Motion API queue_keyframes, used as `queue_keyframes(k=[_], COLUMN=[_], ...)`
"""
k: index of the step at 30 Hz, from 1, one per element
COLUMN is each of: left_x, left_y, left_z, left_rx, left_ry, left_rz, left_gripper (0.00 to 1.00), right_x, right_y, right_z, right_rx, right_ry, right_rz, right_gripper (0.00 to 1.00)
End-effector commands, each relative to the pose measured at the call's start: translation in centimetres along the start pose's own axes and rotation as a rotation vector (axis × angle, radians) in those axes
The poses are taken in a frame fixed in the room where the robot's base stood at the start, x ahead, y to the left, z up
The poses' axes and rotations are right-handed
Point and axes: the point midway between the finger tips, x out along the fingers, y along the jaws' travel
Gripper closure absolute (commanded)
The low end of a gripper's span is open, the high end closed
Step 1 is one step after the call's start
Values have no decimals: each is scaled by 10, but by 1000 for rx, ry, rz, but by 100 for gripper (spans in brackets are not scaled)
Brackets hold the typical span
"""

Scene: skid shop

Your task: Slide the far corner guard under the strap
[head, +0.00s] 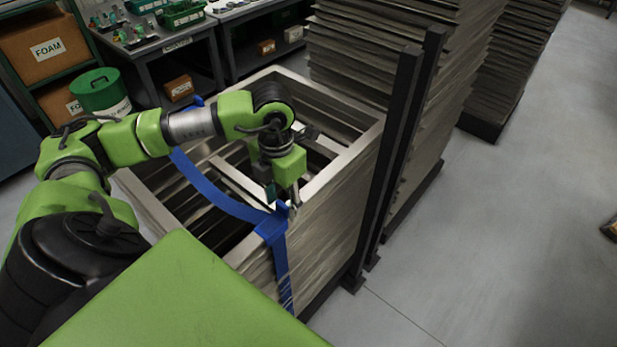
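A blue strap (215,193) lies slack across the open top of a stack of grey-brown frames (325,235) and hangs down its right side. A blue piece that looks like a corner guard (271,228) sits at the right top edge, with the strap at it. Another small blue piece (197,102) shows at the opposite edge, partly hidden by my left arm. My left gripper (283,196) points down just above the right edge, close to the strap and the blue piece. Its fingers are small and partly hidden; I cannot tell its grip. My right gripper is out of view.
Dark upright posts (398,150) stand against the stack's right side, with taller stacks (405,70) behind. A workbench (160,45), a green-lidded drum (100,92) and a shelf with a FOAM box (45,48) are at the back left.

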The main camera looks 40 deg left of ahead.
Motion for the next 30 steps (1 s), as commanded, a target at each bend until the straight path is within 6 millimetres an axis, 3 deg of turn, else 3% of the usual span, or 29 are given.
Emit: queue_keyframes(k=[8, 24, 30], left_x=[-3, -44, -45], left_y=[0, 0, 0], left_z=[0, 0, 0], left_rx=[0, 0, 0], left_ry=[-1, -1, 0], left_rz=[0, 0, 0], left_gripper=[57, 57, 57], right_x=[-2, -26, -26], right_y=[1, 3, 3], right_z=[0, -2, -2], right_rx=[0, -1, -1], right_ry=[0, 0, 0], right_rz=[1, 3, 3], right_gripper=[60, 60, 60])
